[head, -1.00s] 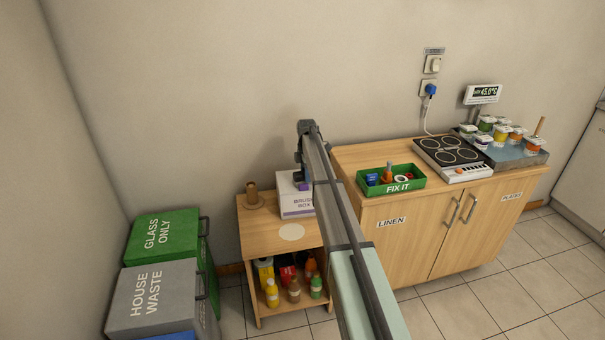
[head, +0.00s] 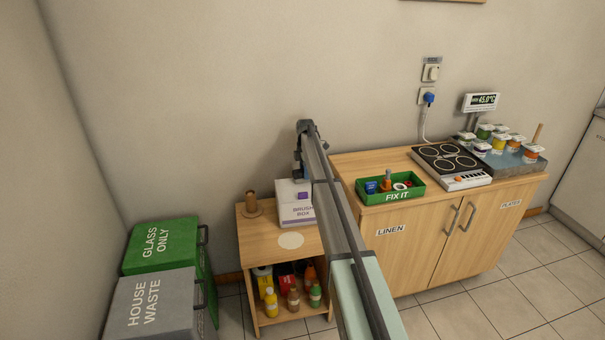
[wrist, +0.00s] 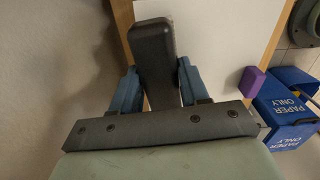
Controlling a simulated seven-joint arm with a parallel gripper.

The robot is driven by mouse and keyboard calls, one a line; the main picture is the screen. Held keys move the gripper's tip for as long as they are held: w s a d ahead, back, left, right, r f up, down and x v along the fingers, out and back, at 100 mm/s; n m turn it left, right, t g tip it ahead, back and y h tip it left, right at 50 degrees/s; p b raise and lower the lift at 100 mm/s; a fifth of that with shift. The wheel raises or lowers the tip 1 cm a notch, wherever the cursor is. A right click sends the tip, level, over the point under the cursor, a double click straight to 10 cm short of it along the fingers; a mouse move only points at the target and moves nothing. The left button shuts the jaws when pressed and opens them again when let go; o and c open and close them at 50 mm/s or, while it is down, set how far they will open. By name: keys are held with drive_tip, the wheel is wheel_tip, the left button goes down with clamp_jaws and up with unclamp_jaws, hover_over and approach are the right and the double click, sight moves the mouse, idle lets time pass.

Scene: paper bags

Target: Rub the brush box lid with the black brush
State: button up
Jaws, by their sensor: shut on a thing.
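The brush box (head: 297,214) is a white box with a lettered front, standing on the small wooden shelf unit. Its white lid (wrist: 210,40) fills much of the wrist view, with a purple block (wrist: 252,80) at its edge; the block also shows in the head view (head: 303,196). My gripper (wrist: 158,78) has its two blue fingers shut on a dark bar, the black brush (wrist: 152,38). The brush lies over the lid's edge in the wrist view; whether it touches the lid I cannot tell. In the head view my arm partly hides the gripper and box.
A wooden spool-like stand (head: 253,205) and a pale disc (head: 291,240) are on the shelf unit (head: 258,238). The wall is close behind. A green FIX IT tray (head: 392,194) sits on the cabinet at right. Green (head: 160,245) and grey (head: 150,302) bins stand at left.

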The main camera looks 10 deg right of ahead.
drive_tip(key=shift+s+a, duration=0.1)
drive_tip(key=shift+s, duration=4.15)
drive_tip(key=r, duration=0.3)
drive_tip(key=shift+w, duration=0.25)
wheel_tip(320, 180, up, 5)
drive_tip(key=shift+r, duration=0.1)
drive_tip(key=shift+s, duration=0.1)
